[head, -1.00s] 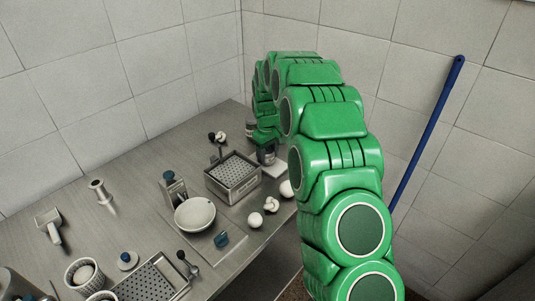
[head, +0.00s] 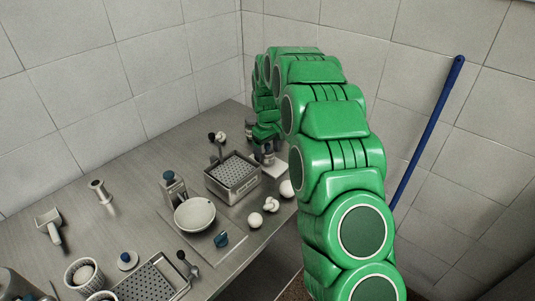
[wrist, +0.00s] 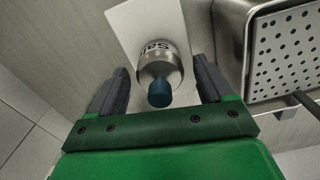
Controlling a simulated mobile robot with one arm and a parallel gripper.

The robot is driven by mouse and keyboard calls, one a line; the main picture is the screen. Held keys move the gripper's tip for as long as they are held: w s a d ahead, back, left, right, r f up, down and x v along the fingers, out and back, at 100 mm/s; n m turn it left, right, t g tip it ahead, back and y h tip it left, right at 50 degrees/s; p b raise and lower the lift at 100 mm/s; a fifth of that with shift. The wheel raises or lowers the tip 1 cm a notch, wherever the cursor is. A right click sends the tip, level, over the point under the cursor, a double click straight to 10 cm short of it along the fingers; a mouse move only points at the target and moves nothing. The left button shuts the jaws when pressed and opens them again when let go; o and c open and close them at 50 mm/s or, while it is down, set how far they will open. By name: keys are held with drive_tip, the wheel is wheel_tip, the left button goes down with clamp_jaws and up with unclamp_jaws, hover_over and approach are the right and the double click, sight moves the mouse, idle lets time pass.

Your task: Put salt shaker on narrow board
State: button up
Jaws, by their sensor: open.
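The salt shaker (wrist: 158,68) is a metallic, rounded body with dark lettering and a blue cap. In the wrist view it stands upright on the narrow board (wrist: 140,18), a pale, flat strip. In the head view the shaker (head: 268,157) is partly hidden under my gripper, and the board (head: 277,170) shows beside it, right of the basket. My gripper (wrist: 162,70) is open, with one finger on each side of the shaker and gaps visible on both sides. In the head view my gripper (head: 264,142) is just above the shaker.
A perforated metal basket (head: 232,181) stands close to the left of the shaker; it fills the right of the wrist view (wrist: 248,60). A dark jar (head: 250,129) stands behind. A white bowl (head: 194,214) and white balls (head: 255,220) lie nearer. Tiled walls enclose the corner.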

wheel_tip(320, 180, up, 10)
drive_tip(key=shift+f, duration=0.15)
drive_tip(key=shift+r, duration=0.3)
drive_tip(key=shift+s+d+r, duration=0.1)
drive_tip(key=shift+s+r, duration=0.15)
drive_tip(key=shift+s, duration=0.05)
drive_tip(key=s+d+r+m, duration=0.2)
drive_tip(key=s+d+r, duration=0.1)
drive_tip(key=s, duration=0.9)
drive_tip(key=s+d+r+m+g, duration=0.1)
drive_tip(key=s+d+r, duration=0.15)
drive_tip(key=s, duration=0.95)
drive_tip(key=s+d+r+m, duration=0.2)
drive_tip(key=s+r, duration=0.1)
drive_tip(key=s, duration=1)
drive_tip(key=s+d+f+m, duration=0.1)
drive_tip(key=s+f+m, duration=0.1)
drive_tip(key=s, duration=1.3)
drive_tip(key=shift+s+d+f+g, duration=0.15)
drive_tip(key=shift+d+f+g, duration=0.15)
drive_tip(key=shift+f+g, duration=0.1)
